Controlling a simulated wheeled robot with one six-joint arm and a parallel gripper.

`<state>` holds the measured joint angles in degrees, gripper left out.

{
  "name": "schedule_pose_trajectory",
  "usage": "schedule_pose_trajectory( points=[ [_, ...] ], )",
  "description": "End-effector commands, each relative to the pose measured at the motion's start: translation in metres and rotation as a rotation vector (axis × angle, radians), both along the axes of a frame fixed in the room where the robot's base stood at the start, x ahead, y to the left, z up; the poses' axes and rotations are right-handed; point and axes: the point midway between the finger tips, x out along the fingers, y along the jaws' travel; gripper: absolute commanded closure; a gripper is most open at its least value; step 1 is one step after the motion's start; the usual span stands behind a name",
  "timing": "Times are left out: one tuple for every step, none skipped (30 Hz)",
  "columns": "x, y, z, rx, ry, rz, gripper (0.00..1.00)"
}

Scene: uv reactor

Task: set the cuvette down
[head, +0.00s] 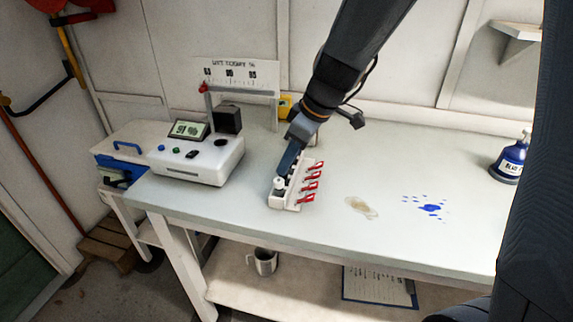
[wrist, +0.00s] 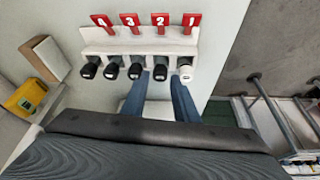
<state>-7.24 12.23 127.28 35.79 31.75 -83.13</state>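A white rack (head: 291,207) stands on the bench in the head view. In the wrist view the rack (wrist: 140,49) holds several black-capped cuvettes, one white-capped cuvette (wrist: 186,71) at its right end, and red tags numbered 4 to 1. My gripper (wrist: 160,77) reaches down to the rack, with its blue fingers on either side of the black-capped cuvette (wrist: 160,72) by tag 2. That cap looks level with its neighbours. The fingers look open, with narrow gaps beside the cap. The cuvette bodies are hidden. In the head view my gripper (head: 284,172) hides part of the rack.
A white instrument (head: 197,165) with a small screen stands left of the rack, and a blue box (head: 122,166) lies beyond it. A brown stain (head: 360,207) and blue drops (head: 431,207) mark the bench to the right. A blue bottle (head: 510,160) stands at far right.

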Motion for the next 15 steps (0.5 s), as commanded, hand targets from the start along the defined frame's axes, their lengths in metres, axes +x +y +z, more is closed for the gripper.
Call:
schedule_pose_trajectory(
  points=[
    [0.000, -0.004, 0.009, 0.000, -0.006, -0.003, 0.73],
    [-0.001, -0.006, 0.014, 0.000, -0.006, -0.001, 0.73],
    [-0.003, -0.008, 0.022, 0.001, -0.007, -0.002, 0.73],
    [-0.004, -0.010, 0.027, 0.000, -0.005, -0.002, 0.73],
    [-0.005, -0.012, 0.033, 0.000, -0.007, -0.001, 0.73],
    [-0.006, -0.015, 0.040, 0.001, -0.006, -0.002, 0.73],
    [-0.008, -0.017, 0.045, 0.000, -0.006, -0.002, 0.73],
    [-0.009, -0.019, 0.050, 0.000, -0.006, -0.002, 0.73],
    [-0.010, -0.021, 0.058, 0.000, -0.005, -0.002, 0.73],
    [-0.011, -0.023, 0.062, 0.000, -0.005, -0.002, 0.73],
    [-0.012, -0.024, 0.067, -0.001, -0.005, -0.001, 0.73],
    [-0.014, -0.026, 0.072, 0.000, -0.004, -0.002, 0.73],
    [-0.015, -0.028, 0.076, 0.000, -0.004, -0.002, 0.73],
    [-0.015, -0.029, 0.079, 0.001, -0.003, -0.002, 0.73],
    [-0.016, -0.031, 0.083, 0.000, -0.003, -0.002, 0.73]
  ],
)
